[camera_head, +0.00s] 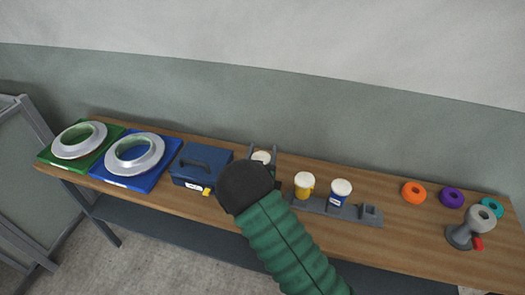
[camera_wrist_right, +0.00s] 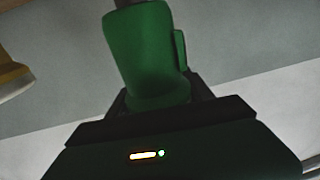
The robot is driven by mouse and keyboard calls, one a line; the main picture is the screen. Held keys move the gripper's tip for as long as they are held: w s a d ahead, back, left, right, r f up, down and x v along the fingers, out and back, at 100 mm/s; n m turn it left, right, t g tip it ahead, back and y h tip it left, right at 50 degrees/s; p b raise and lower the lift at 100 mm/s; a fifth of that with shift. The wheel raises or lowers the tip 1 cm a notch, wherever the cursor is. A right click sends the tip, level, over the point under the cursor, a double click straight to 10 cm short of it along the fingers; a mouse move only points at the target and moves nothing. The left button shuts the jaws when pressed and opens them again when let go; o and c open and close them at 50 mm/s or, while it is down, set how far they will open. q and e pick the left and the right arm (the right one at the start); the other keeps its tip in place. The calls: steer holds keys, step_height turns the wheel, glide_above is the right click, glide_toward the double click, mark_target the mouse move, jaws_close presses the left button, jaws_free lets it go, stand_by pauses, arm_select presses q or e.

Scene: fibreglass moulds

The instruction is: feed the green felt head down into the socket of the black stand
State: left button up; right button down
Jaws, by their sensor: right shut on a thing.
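My right gripper (camera_head: 263,161) is shut on the green felt head, above the table left of the yellow head. In the right wrist view the green felt head (camera_wrist_right: 147,60) shows as a green cylinder with a side tab, between the dark jaws (camera_wrist_right: 155,105). In the head view only its pale top (camera_head: 262,156) shows; my wrist hides the rest. The dark stand (camera_head: 355,213) is a long low strip on the table, with a raised square socket block (camera_head: 371,210) at its right end. My left gripper is out of view.
A yellow head (camera_head: 304,187) and a blue head (camera_head: 340,194), both white-topped, stand at the strip. A blue toolbox (camera_head: 200,165) and ring moulds (camera_head: 134,154) are left. Orange (camera_head: 413,193), purple (camera_head: 451,198) and teal rings and a grey tool (camera_head: 470,232) are right.

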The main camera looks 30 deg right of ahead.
steer(key=shift+f+b, duration=0.85)
steer(key=shift+f, duration=0.15)
steer(key=shift+r, duration=0.2)
steer(key=shift+r+p, duration=0.55)
steer(key=shift+r, duration=0.1)
steer(key=shift+b, duration=0.4)
stand_by(0.8)
steer(key=shift+f+b, duration=0.75)
steer(key=shift+f, duration=0.1)
steer(key=shift+c, duration=1.6)
jaws_free()
steer(key=shift+a, duration=0.1)
